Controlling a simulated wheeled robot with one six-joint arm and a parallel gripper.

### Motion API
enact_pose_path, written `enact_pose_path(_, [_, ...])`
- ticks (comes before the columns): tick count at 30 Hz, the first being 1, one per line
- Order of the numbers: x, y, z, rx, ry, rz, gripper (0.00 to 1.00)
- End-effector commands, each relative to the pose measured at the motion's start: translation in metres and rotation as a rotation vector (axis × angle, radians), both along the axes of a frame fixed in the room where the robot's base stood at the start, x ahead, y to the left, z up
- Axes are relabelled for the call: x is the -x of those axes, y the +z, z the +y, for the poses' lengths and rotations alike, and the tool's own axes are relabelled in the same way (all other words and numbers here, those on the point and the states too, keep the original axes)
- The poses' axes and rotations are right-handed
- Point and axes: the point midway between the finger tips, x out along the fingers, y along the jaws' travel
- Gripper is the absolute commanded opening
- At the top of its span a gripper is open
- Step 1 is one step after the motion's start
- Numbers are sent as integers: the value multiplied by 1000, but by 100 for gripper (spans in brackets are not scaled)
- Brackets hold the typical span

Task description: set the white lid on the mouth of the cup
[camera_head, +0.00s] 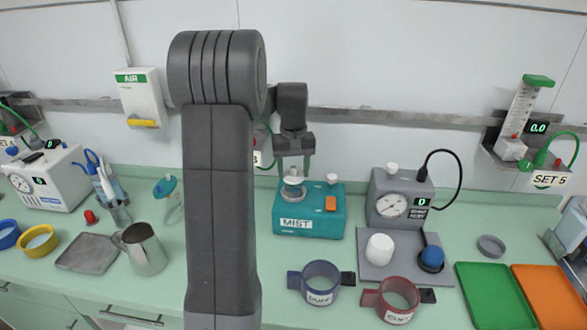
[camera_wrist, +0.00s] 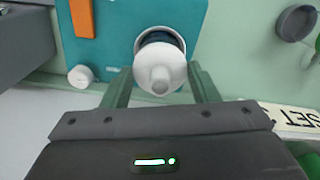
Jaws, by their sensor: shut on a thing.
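The white lid (camera_wrist: 160,68), with a knob on it, is between the two fingers of my gripper (camera_wrist: 160,88) in the wrist view. My gripper (camera_head: 293,165) is shut on it, pointing down over the teal MIST box (camera_head: 309,226). In the head view the lid (camera_head: 293,180) is small, just above the cup (camera_head: 292,193) on that box. The wrist view shows part of the cup's rim and dark inside (camera_wrist: 160,37) past the lid's upper edge. The lid covers the rest of the mouth. I cannot tell whether lid and cup touch.
An orange switch (camera_head: 331,203) and a white knob (camera_head: 332,179) are on the MIST box. A gauge unit (camera_head: 400,200) stands to its right. A steel jug (camera_head: 143,249) is left of my arm.

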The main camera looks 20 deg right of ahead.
Motion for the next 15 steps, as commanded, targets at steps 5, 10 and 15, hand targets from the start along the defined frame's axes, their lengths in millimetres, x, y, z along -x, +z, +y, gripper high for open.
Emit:
enact_pose_path(5, [0, 0, 0, 0, 0, 0, 32])
enact_pose_path(10, [0, 0, 0, 0, 0, 0, 66])
enact_pose_path(15, [0, 0, 0, 0, 0, 0, 79])
